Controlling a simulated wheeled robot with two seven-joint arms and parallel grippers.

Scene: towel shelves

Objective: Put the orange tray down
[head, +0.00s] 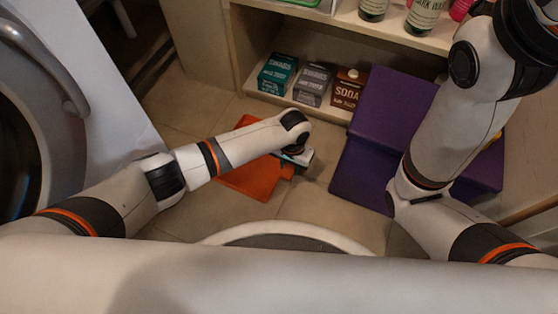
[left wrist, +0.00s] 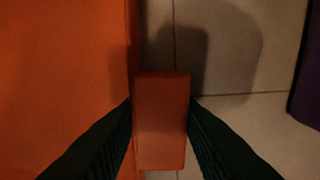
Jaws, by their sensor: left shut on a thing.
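The orange tray (head: 248,180) is low over the tiled floor in the head view, partly hidden behind my left forearm. I cannot tell whether it touches the floor. My left gripper (head: 296,158) is at the tray's right side. In the left wrist view the tray's flat orange body (left wrist: 62,80) fills the left, and its short orange handle (left wrist: 162,120) sits between the two dark fingers of my left gripper (left wrist: 160,130), which is shut on it. My right arm comes in from the right and rises to the top right; its gripper is out of view.
Purple stepped blocks (head: 392,112) stand right of the tray. A wooden shelf (head: 300,103) behind holds small boxes (head: 312,84), with bottles (head: 424,14) above. A white front-loading machine (head: 110,110) stands on the left. Bare floor tiles (head: 335,208) lie between tray and purple blocks.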

